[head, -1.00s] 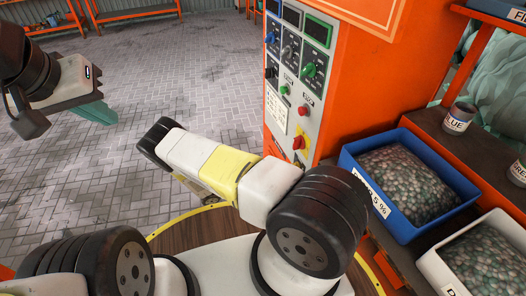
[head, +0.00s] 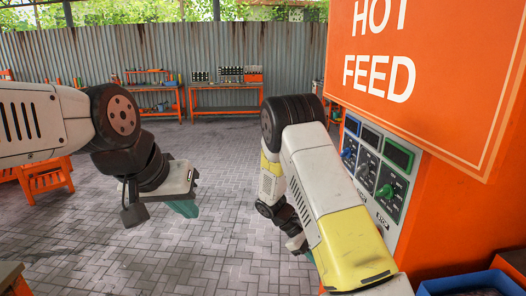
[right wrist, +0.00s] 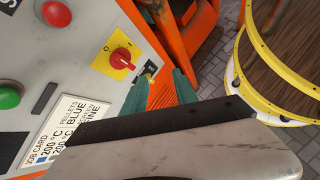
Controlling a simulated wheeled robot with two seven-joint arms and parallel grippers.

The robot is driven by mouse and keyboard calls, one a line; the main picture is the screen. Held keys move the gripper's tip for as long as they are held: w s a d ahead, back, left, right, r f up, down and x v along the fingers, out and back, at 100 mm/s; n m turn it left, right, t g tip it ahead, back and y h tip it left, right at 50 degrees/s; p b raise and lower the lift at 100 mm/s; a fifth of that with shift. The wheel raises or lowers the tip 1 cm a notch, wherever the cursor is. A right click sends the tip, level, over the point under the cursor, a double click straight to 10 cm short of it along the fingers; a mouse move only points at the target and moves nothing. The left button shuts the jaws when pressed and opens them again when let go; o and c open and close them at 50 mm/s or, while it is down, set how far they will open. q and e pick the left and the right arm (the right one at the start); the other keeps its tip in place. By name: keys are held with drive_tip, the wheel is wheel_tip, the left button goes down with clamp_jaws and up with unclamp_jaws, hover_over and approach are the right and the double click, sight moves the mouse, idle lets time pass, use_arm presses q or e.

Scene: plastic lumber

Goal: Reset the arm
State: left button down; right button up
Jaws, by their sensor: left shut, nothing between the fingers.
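My left gripper (head: 183,206) hangs in the left middle of the head view, clear of everything, its teal fingers shut and empty. My right arm reaches up the middle of the head view beside the orange machine, then bends down. Its teal gripper (head: 297,243) partly shows behind the forearm. In the right wrist view the right gripper's two teal fingers (right wrist: 161,92) stand apart with nothing held between them. They are close to the machine's control panel (right wrist: 90,75); I cannot tell whether they touch it.
The panel has a red rotary switch (right wrist: 121,58), a green button (right wrist: 9,95) and a job card (right wrist: 68,130). A HOT FEED sign (head: 420,75) overhangs on the right. A blue bin (head: 470,284) is at lower right. The paved floor (head: 220,235) is open; orange workbenches (head: 226,88) stand far back.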

drive_tip(key=s+a+r+m+t+y, duration=0.1)
drive_tip(key=s+r+m+t+y, duration=0.2)
drive_tip(key=r, duration=0.7)
drive_tip(key=s+a+r+m+t+y, duration=0.2)
drive_tip(key=s+r+m+t+y, duration=0.1)
drive_tip(key=s+r, duration=0.5)
drive_tip(key=s+a+r+m+t+y, duration=0.2)
drive_tip(key=s+r+m+t+y, duration=0.1)
drive_tip(key=r, duration=0.9)
drive_tip(key=shift+s+r+t+y, duration=0.35)
drive_tip(key=shift+s+t+y, duration=0.25)
drive_tip(key=shift+s+y, duration=0.6)
drive_tip(key=shift+s+d, duration=0.1)
drive_tip(key=shift+d, duration=0.1)
